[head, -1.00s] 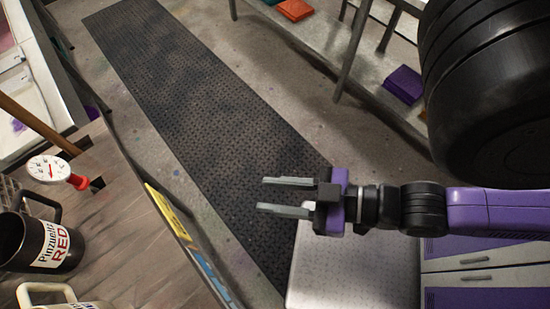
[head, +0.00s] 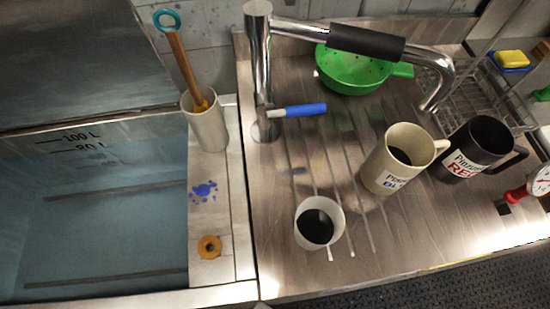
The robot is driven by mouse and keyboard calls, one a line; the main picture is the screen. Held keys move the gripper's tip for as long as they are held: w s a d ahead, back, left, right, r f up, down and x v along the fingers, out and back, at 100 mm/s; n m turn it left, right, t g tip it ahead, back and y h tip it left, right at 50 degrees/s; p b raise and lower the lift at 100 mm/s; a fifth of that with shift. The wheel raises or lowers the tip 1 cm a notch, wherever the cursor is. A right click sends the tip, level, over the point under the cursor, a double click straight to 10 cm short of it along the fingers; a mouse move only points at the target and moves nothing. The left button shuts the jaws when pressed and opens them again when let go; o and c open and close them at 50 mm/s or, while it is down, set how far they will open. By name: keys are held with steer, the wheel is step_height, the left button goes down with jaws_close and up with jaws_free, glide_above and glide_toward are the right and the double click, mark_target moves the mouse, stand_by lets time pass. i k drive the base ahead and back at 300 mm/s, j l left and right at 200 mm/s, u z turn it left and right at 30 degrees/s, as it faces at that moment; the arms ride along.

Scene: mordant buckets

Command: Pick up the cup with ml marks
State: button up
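A small white cup (head: 335,238) with dark contents stands on the steel draining board (head: 285,275), near its front edge. No ml marks are readable on it from this angle. A beige mug (head: 378,172) with a partly readable blue-lettered label stands behind it to the right, its handle to the right. A black mug (head: 480,145) with a label reading RED stands further right. My gripper is out of the head view.
A tall tap (head: 262,70) with a blue lever and a long spout rises behind the cups. A green colander (head: 350,75) and a wire rack (head: 480,85) are behind. A water tank (head: 90,215) with litre marks lies left. A pot (head: 208,130) holds a wooden-handled tool.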

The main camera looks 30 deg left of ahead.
mark_target(320, 221)
steer(key=u, duration=0.65)
steer(key=k+u, duration=0.25)
steer(key=u, duration=0.15)
steer(key=k+u, duration=0.2)
steer(key=u, duration=0.2)
steer(key=k+u, duration=0.25)
steer(key=u, duration=0.15)
